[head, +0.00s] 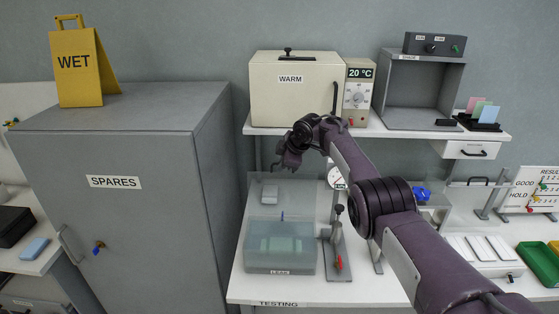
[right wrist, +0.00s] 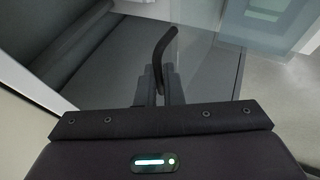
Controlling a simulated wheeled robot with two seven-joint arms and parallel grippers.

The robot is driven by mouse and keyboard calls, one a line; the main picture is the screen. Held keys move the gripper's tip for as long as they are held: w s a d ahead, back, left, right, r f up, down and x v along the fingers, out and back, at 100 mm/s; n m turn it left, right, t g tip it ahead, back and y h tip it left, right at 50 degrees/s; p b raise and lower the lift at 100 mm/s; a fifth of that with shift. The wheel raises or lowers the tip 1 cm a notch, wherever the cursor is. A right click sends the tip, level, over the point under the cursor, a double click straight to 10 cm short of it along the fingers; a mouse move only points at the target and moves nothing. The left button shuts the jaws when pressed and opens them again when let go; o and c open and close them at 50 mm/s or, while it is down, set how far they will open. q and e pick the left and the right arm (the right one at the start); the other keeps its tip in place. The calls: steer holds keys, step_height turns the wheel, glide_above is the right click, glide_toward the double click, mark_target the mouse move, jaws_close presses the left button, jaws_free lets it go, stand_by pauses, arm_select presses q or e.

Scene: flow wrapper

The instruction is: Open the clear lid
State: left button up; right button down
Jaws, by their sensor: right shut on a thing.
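A clear tank (head: 281,262) with bluish liquid and a pale green thing inside stands on the testing bench, with a label on its front. Its clear lid (head: 305,200) appears raised behind the tank, standing steeply up. My right gripper (head: 277,167) is at the lid's upper edge. In the right wrist view my right gripper (right wrist: 157,82) is shut on a dark curved handle (right wrist: 166,46), beside the clear lid panel (right wrist: 208,72). In the head view the handle is hard to make out. My left gripper is not in view.
A grey SPARES cabinet (head: 118,185) stands close on the left. A WARM oven (head: 293,92) sits on the shelf above the bench. A stand with a red handle (head: 338,262) is right of the tank. My right arm crosses the bench.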

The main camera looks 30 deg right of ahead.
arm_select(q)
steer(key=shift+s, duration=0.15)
arm_select(e)
steer(key=shift+s+f, duration=0.1)
steer(key=shift+f, duration=0.45)
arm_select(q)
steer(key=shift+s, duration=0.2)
arm_select(e)
steer(key=shift+s, duration=0.1)
steer(key=c, duration=1.6)
jaws_free()
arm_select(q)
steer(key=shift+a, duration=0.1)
arm_select(e)
steer(key=shift+a, duration=0.1)
steer(key=shift+s+d+r, duration=0.15)
steer(key=shift+d+r, duration=0.05)
steer(key=shift+r, duration=0.55)
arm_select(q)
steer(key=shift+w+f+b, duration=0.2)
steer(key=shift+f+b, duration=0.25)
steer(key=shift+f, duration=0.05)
arm_select(e)
steer(key=v, duration=0.7)
steer(key=shift+w+r, duration=0.25)
